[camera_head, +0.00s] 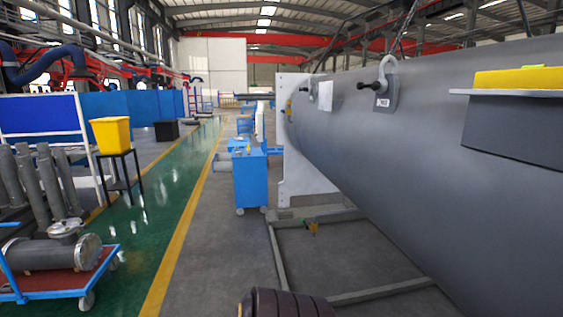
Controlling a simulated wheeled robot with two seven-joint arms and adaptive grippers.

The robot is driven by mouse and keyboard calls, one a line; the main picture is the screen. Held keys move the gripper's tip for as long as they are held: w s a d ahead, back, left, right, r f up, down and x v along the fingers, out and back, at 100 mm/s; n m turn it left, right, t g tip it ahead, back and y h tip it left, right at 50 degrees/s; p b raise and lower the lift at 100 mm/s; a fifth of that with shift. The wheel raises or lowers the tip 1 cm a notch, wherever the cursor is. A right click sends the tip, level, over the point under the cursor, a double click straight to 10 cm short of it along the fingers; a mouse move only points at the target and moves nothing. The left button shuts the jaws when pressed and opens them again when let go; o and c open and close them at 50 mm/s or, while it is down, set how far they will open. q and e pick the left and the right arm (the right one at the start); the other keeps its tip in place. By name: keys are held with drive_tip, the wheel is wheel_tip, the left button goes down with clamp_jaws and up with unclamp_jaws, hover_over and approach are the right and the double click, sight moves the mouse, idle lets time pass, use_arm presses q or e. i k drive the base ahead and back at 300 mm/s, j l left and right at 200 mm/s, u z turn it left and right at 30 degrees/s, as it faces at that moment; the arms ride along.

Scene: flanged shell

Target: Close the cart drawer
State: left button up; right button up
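A blue wheeled cabinet cart (250,182) stands on the grey floor in the middle distance, left of the big grey cylinder. Its drawer cannot be made out clearly at this distance, so I cannot tell whether it is open. A grey part (222,163) juts out at the cart's left side; what it is cannot be told. Neither of my grippers is in view.
A large grey cylindrical shell (420,150) fills the right side. A floor frame (380,294) lies below it. A blue trolley (100,264) carries a flanged pipe at lower left. A yellow bin (110,135) stands farther back. The grey floor (215,265) ahead is clear.

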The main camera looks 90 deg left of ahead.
sight(218, 165)
drive_tip(key=u, duration=1.4)
drive_tip(key=i+j+u, duration=0.2)
drive_tip(key=j, duration=0.15)
drive_tip(key=j+u, duration=0.2)
drive_tip(key=i+j+u, duration=0.15)
drive_tip(key=j, duration=0.25)
drive_tip(key=i+j+u, duration=0.25)
drive_tip(key=j+u, duration=0.2)
drive_tip(key=i+j+u, duration=0.25)
drive_tip(key=j+u, duration=0.15)
drive_tip(key=i+j+u, duration=0.25)
drive_tip(key=u, duration=0.2)
drive_tip(key=i+j+u, duration=0.15)
drive_tip(key=i+u, duration=0.5)
drive_tip(key=i, duration=0.65)
